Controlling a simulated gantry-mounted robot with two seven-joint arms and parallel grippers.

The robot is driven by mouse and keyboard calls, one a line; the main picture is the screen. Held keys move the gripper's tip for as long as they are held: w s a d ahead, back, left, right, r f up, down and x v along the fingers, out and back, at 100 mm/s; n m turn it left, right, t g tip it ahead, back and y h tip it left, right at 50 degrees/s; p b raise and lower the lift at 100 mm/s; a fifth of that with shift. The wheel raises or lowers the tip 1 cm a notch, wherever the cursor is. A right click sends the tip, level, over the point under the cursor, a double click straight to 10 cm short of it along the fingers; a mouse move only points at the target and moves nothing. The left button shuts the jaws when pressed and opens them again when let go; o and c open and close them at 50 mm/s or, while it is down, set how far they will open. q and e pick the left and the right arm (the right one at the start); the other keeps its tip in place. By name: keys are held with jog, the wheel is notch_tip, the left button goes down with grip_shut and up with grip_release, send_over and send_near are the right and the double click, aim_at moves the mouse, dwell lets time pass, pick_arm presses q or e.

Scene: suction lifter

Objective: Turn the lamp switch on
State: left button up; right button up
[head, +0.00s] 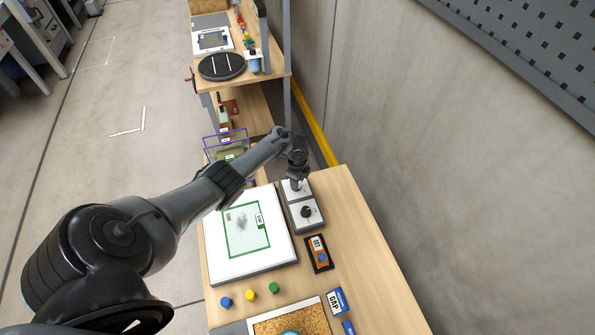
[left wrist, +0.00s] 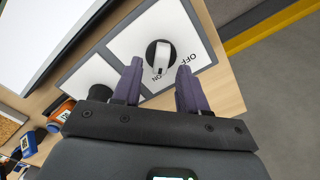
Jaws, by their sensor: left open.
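The lamp switch (left wrist: 161,56) is a black round knob with a white bar handle on a light plate. OFF and ON labels show beside it; which one the handle marks is hard to tell. My left gripper (left wrist: 158,84) is open, its two dark fingertips at either side of the near end of the handle, apart from each other. Whether they touch the handle cannot be told. In the head view, my left gripper (head: 297,176) is over the far part of the grey switch box (head: 301,202), hiding most of that switch. My right gripper is not in view.
A second black knob (head: 306,212) sits on the box's near part. A white lightbox-like panel (head: 273,262) lies left of the box. An orange device (head: 319,254) and several coloured buttons are nearer. A grey wall (head: 440,170) stands right of the wooden table (head: 370,285).

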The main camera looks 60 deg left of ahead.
pick_arm(q)
notch_tip(320, 180, up, 9)
jog(key=p, duration=0.2)
jog(key=shift+r+p, duration=0.2)
jog(key=shift+p, duration=0.15)
jog(key=shift+f, duration=0.1)
jog(key=s+d+n+t+y+p, duration=0.1)
jog(key=s+d+n, duration=0.15)
jog(key=d, duration=0.75)
jog(key=s+d+n+t+y+p, duration=0.1)
jog(key=s+d, duration=0.3)
jog(key=d, duration=0.7)
jog(key=s+d+r+n+t+h+p, duration=0.1)
jog(key=s+d+r+n, duration=0.5)
jog(key=s+d+r, duration=0.6)
notch_tip(320, 180, up, 3)
jog(key=shift+s+f+t+h, duration=0.2)
jog(key=shift+s+t+h, duration=0.1)
jog(key=shift+s+h, duration=0.45)
